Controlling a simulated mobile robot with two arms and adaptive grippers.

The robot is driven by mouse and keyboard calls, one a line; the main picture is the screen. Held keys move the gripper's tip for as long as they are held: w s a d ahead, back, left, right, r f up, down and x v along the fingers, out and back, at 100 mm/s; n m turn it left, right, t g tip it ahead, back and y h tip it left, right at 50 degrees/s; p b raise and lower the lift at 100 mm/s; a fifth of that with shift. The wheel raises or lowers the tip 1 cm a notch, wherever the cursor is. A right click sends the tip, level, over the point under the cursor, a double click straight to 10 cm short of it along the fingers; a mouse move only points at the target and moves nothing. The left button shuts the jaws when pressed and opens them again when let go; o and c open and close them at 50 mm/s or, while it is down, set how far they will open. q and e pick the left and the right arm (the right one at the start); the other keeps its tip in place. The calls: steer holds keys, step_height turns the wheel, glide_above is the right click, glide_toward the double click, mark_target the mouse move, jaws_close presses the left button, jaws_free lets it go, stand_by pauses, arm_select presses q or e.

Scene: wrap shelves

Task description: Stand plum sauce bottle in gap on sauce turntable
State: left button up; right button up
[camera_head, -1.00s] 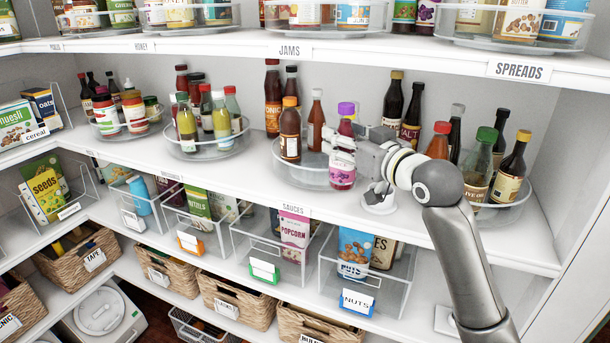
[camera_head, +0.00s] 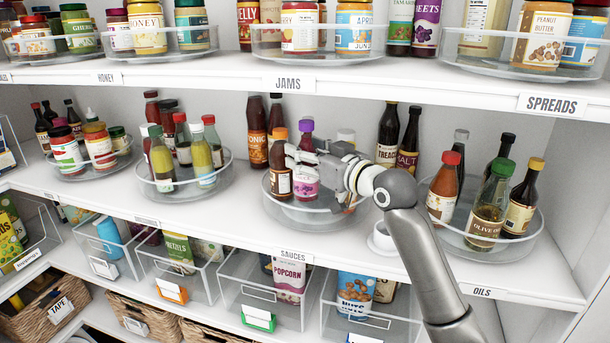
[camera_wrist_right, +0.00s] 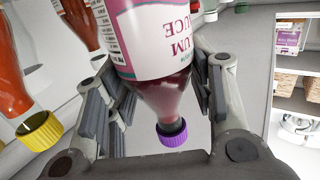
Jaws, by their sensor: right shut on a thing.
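The plum sauce bottle (camera_head: 306,187), with a purple cap and a pink and white label, is over the sauce turntable (camera_head: 310,216). It looks upright. My right gripper (camera_head: 315,168) is shut on it from the right. In the right wrist view the bottle (camera_wrist_right: 165,95) is between the fingers of the gripper (camera_wrist_right: 163,100), cap toward the camera. Its base is hidden by the turntable's clear front rim, so I cannot tell if it touches the floor of the turntable. An orange-capped brown bottle (camera_head: 279,168) stands just left of it on the turntable. My left gripper is not in view.
A yellow-capped bottle (camera_wrist_right: 30,115) is close at the left in the wrist view. The oils turntable (camera_head: 485,250) is to the right, and another turntable with bottles (camera_head: 185,190) is to the left.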

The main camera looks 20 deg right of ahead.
steer(key=shift+w+a+f, duration=0.2)
steer(key=shift+w+f, duration=0.05)
steer(key=shift+f, duration=0.4)
steer(key=shift+w+f+p, duration=0.2)
steer(key=shift+f+p, duration=0.2)
steer(key=shift+f, duration=0.25)
step_height(320, 180, down, 2)
steer(key=shift+s+f+p, duration=0.1)
steer(key=shift+f+p, duration=0.15)
steer(key=shift+p, duration=0.1)
steer(key=o, duration=0.9)
steer(key=shift+f, duration=0.2)
steer(key=shift+c, duration=0.2)
steer(key=o, duration=0.4)
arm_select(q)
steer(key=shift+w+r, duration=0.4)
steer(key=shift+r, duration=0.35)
arm_select(e)
steer(key=shift+o, duration=0.2)
steer(key=shift+s, duration=0.1)
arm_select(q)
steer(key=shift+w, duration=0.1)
arm_select(e)
steer(key=shift+r, duration=0.1)
